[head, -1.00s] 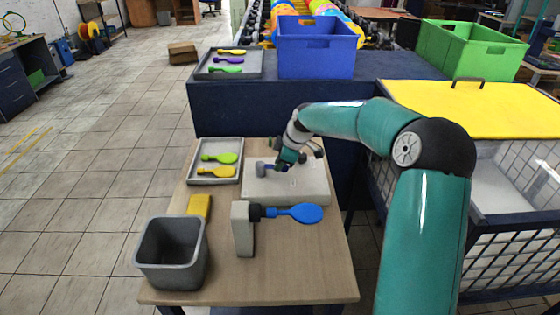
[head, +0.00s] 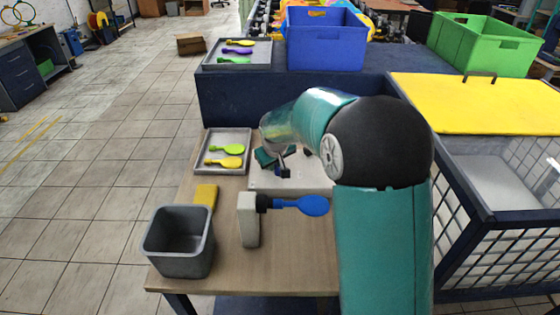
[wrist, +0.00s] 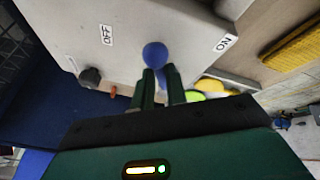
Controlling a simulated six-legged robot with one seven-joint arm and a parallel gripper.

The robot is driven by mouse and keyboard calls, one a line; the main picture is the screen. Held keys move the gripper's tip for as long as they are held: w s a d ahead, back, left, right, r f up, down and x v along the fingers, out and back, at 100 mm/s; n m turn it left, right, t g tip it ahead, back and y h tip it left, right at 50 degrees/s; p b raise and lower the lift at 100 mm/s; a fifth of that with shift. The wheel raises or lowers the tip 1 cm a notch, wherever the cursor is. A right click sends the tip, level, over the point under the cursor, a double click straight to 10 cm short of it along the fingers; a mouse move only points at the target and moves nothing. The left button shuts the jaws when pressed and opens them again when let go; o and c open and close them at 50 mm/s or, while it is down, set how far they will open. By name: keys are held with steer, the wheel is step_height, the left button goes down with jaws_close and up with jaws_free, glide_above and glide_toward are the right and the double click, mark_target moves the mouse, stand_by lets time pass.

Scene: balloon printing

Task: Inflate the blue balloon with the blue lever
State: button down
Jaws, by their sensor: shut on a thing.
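The blue balloon (head: 313,205) lies flat and paddle-shaped, stuck out sideways from the dark nozzle on a pale post (head: 248,225) on the table. The pale machine box (head: 312,186) stands behind it, partly hidden by my arm. In the wrist view, the round blue knob of the lever (wrist: 155,54) shows between the OFF label (wrist: 106,35) and the ON label (wrist: 223,42). My gripper (wrist: 162,77) is shut on the blue lever just below its knob. In the head view my gripper (head: 284,168) is at the box's far left part, and the lever is hidden.
A tray (head: 207,166) with green and yellow balloons lies left of the box. A yellow block (head: 206,195) and a grey bin (head: 150,243) are at the front left. Blue (head: 325,55) and green (head: 478,50) crates stand behind. A dark knob (wrist: 90,76) is on the box.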

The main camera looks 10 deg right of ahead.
steer(key=a+m+h, duration=0.1)
steer(key=a+m, duration=0.1)
steer(key=shift+s+f+m, duration=0.1)
steer(key=shift+m, duration=0.3)
steer(key=shift+a+m+g+h, duration=0.25)
steer(key=shift+a+m+h, duration=0.1)
steer(key=shift+m, duration=0.4)
steer(key=shift+a+m+g+h, duration=0.25)
steer(key=shift+a+m+h, duration=0.1)
steer(key=shift+m, duration=0.4)
steer(key=c, duration=1.4)
jaws_free()
steer(key=shift+w+f, duration=0.1)
steer(key=shift+w, duration=0.1)
steer(key=shift+s, duration=0.1)
steer(key=v, duration=1.4)
